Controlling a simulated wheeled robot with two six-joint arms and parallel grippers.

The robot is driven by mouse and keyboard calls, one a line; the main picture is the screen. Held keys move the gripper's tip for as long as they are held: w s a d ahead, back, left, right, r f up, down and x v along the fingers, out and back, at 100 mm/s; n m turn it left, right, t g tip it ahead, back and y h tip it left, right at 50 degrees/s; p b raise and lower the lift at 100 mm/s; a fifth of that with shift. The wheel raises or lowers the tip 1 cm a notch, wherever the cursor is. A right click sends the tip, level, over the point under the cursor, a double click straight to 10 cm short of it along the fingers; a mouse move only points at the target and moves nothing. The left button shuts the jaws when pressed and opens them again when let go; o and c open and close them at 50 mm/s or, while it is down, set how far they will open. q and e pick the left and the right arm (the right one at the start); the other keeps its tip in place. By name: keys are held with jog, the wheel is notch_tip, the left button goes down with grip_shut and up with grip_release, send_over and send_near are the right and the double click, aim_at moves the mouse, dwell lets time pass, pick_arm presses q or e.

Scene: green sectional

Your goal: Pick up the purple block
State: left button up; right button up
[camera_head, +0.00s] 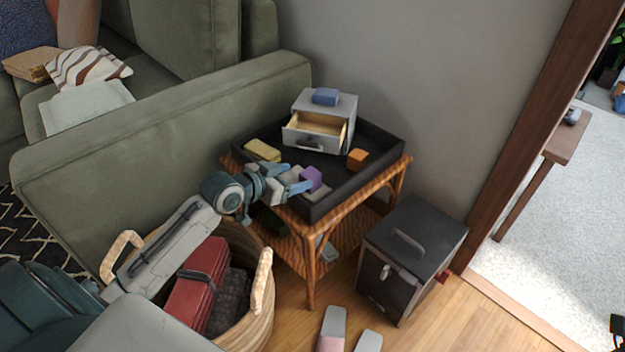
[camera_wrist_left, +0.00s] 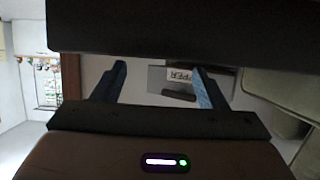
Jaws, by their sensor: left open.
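The purple block (camera_head: 312,176) sits in the black tray (camera_head: 352,186) on the wicker side table, near the tray's front left part. My left gripper (camera_head: 296,180) reaches in from the left and is open, with its blue fingertips close beside the block. I cannot tell from the head view whether the block is between the fingers or whether they touch it. In the left wrist view, the open fingers (camera_wrist_left: 160,70) show apart, and the purple block cannot be made out there. My right gripper is not in view.
In the tray are a grey drawer box (camera_head: 353,107) with an open drawer and a blue block (camera_head: 326,97) on top, an orange block (camera_head: 357,158) and a yellow block (camera_head: 263,150). A basket (camera_head: 262,300), black case (camera_head: 412,258) and sofa (camera_head: 160,135) crowd the table.

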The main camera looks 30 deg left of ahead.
aim_at(312, 172)
pick_arm(q)
jog(key=x, duration=0.2)
jog(key=shift+w+d+f+b, duration=0.1)
jog(key=shift+w+f+b, duration=0.05)
jog(key=shift+w+b, duration=0.2)
jog(key=b+x, duration=0.2)
jog(key=x, duration=0.2)
jog(key=shift+w+d+f, duration=0.2)
jog(key=shift+w, duration=0.35)
jog(key=c, duration=1.1)
